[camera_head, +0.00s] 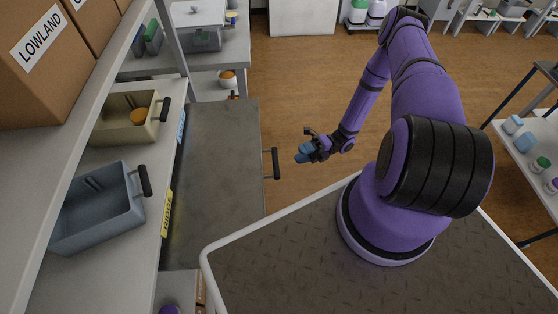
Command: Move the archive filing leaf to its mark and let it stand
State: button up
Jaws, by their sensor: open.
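A flat grey panel (222,165) with a black bar handle (276,163) on its right edge juts out from the shelving at left; it looks like the archive filing leaf, though no name on it is readable. My gripper (303,153) is at the end of the purple arm, to the right of the handle and apart from it in the picture. It is open, small in view, with nothing seen in it. I cannot make out the leaf's mark for certain; a yellow label (167,213) and a blue label (181,127) are on the shelf edge beside the panel.
A beige bin (124,127) and a grey-blue bin (98,217), both with black handles, stand on the left shelf. A cardboard box (45,60) labelled LOWLAND is above. A bench (235,65) is behind. Wooden floor is clear beyond my gripper. Another table (520,165) stands right.

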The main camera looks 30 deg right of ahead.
aim_at(276, 161)
jog(key=a, duration=0.3)
jog(key=a+r, duration=0.1)
jog(key=a, duration=0.3)
jog(key=a+r, duration=0.1)
jog(key=a, duration=0.2)
jog(key=shift+a, duration=0.25)
grip_shut()
